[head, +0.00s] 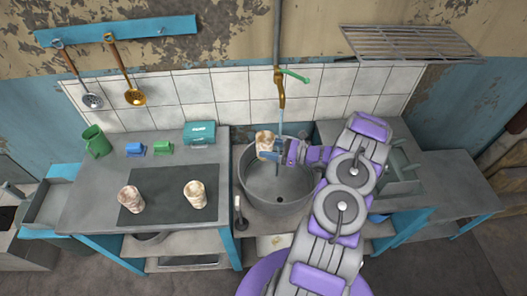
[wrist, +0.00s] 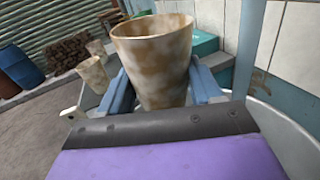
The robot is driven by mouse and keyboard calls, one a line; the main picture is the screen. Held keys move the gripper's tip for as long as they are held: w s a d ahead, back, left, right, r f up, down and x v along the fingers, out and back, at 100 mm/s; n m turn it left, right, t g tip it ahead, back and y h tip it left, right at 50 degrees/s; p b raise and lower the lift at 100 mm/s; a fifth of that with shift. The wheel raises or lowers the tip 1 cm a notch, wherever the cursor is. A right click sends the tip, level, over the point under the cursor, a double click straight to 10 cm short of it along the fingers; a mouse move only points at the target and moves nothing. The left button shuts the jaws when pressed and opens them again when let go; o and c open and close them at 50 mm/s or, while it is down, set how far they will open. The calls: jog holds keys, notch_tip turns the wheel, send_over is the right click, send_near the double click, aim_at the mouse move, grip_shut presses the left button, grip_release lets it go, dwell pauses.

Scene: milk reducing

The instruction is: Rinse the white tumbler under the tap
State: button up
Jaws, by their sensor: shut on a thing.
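The white tumbler (head: 264,140), blotched with brown, is held upright over the round grey sink basin (head: 243,178). My gripper (head: 270,154) is shut on it; in the wrist view the blue fingers lie on both sides of the tumbler (wrist: 155,62). The brass tap (head: 281,92) with a green lever (head: 295,76) is above. A thin bluish stream (head: 281,122) hangs below its spout, just right of the tumbler in the head view. I cannot tell whether the stream touches the tumbler. The tumbler's inside bottom is hidden.
Two similar stained cups (head: 131,199) (head: 195,194) stand on a dark mat (head: 160,213) on the left counter. A green jug (head: 96,141), small blue (head: 135,149) and green cups (head: 163,146) and a teal box (head: 199,133) are behind. A rack (head: 408,42) hangs upper right.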

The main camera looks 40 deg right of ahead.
jog(key=w+d+f, duration=0.1)
jog(key=d, duration=0.6)
jog(key=shift+f, duration=0.25)
jog(key=shift+a+r, duration=0.1)
jog(key=shift+a, duration=0.1)
jog(key=shift+d, duration=0.15)
jog(key=shift+s+d, duration=0.15)
jog(key=shift+s, duration=0.45)
jog(key=shift+s+a, duration=0.2)
jog(key=shift+a, duration=1.15)
jog(key=shift+s+a, duration=0.2)
jog(key=shift+a, duration=1.1)
jog(key=shift+s+a, duration=0.2)
jog(key=shift+a, duration=1.15)
